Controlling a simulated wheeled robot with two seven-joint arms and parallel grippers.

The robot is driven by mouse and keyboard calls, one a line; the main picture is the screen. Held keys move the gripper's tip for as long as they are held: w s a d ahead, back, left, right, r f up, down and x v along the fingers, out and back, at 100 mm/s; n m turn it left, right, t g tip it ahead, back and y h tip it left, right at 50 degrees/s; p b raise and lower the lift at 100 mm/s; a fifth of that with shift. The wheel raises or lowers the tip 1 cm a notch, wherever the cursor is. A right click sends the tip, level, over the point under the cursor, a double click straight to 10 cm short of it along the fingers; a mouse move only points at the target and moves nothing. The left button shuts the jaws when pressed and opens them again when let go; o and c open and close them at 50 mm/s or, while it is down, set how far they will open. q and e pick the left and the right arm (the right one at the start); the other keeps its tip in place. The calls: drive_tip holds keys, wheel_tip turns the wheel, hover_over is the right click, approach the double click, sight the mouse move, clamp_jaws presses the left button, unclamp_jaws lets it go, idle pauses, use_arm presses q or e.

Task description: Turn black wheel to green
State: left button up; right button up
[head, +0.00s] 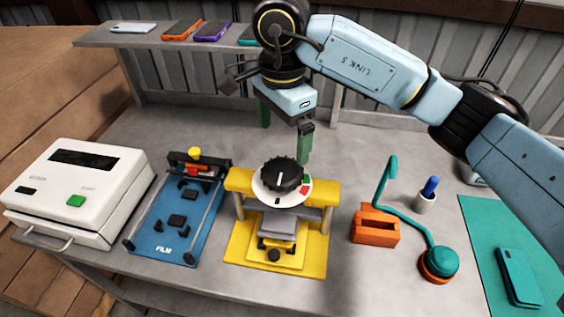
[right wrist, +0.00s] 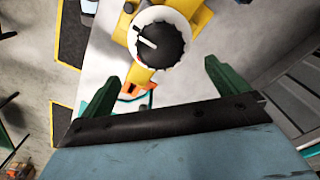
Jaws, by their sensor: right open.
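The black wheel (head: 282,178) is a knurled knob with a white line on its top, set on a white dial (head: 263,192) on a yellow fixture (head: 240,181). In the head view the line runs roughly front to back. Small green and red marks show at the dial's right edge, away from the line. My right gripper (head: 284,143) is open and empty, just behind and above the wheel. In the right wrist view the wheel (right wrist: 160,46) lies beyond and between the open green fingers (right wrist: 162,70), apart from them. My left gripper is not in view.
A blue film fixture (head: 150,225) and white machine (head: 75,190) stand left. An orange block (head: 375,228), a teal curved tool (head: 400,210) and a teal mat (head: 485,240) with a phone (head: 519,277) are right. A shelf (head: 150,40) with phones runs behind.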

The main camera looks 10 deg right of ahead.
sight(282, 170)
wheel_tip(282, 170, down, 9)
drive_tip(key=shift+f+p, duration=0.1)
drive_tip(key=shift+p, duration=0.6)
drive_tip(key=c, duration=1)
